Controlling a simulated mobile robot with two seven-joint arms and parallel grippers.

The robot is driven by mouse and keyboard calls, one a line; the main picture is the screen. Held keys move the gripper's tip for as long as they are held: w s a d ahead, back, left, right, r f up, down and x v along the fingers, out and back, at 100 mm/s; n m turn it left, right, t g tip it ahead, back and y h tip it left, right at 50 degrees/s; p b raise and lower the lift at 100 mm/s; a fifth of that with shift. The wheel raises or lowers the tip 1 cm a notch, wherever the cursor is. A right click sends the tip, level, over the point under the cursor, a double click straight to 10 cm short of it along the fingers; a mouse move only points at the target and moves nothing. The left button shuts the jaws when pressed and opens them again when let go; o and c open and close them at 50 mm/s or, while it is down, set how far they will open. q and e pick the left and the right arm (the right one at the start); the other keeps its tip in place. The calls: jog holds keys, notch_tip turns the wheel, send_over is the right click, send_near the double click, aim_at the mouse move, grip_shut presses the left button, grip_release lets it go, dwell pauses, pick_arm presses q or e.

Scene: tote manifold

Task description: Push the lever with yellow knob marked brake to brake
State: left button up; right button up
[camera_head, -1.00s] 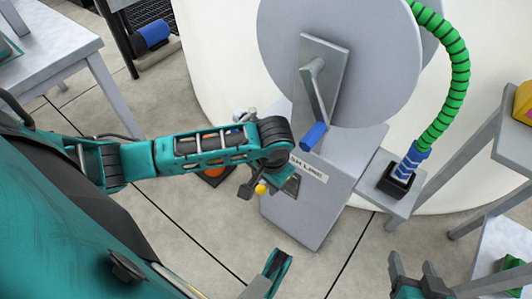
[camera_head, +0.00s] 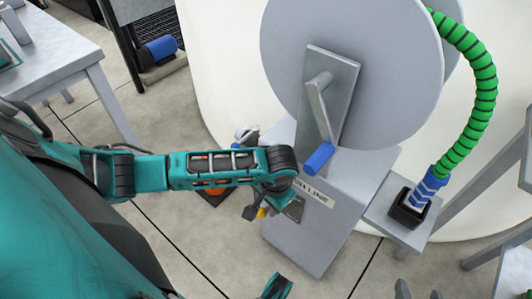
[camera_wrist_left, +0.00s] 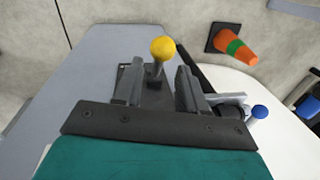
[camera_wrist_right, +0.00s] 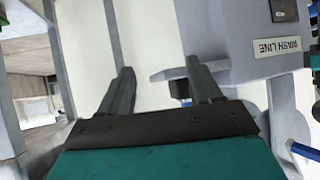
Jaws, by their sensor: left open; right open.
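The yellow knob (camera_head: 262,213) tops a short lever low on the left side of the grey machine housing (camera_head: 315,230). It shows clearly in the left wrist view (camera_wrist_left: 163,48), standing on a dark plate. My left gripper (camera_head: 257,208) is open, its fingers at either side of the lever, with the knob just beyond the fingertips in the left wrist view (camera_wrist_left: 155,80). I cannot tell whether a finger touches the lever. No brake marking is legible. My right gripper (camera_head: 418,291) is open and empty at the bottom edge; it also shows in the right wrist view (camera_wrist_right: 160,85).
A large grey disc has a blue-handled crank (camera_head: 320,158) above the knob. A label reading WASH LINE (camera_wrist_right: 278,46) is on the housing. A green hose (camera_head: 476,100) ends in a socket at the right. An orange cone (camera_wrist_left: 236,45) stands on the floor beyond the lever.

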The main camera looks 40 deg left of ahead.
aim_at(266, 210)
pick_arm(q)
jog(key=f, duration=0.2)
jog(key=f+b, duration=0.1)
jog(key=a+f+b, duration=0.1)
jog(key=f, duration=0.1)
jog(key=shift+w+f, duration=0.1)
jog(key=shift+f, duration=0.2)
grip_shut()
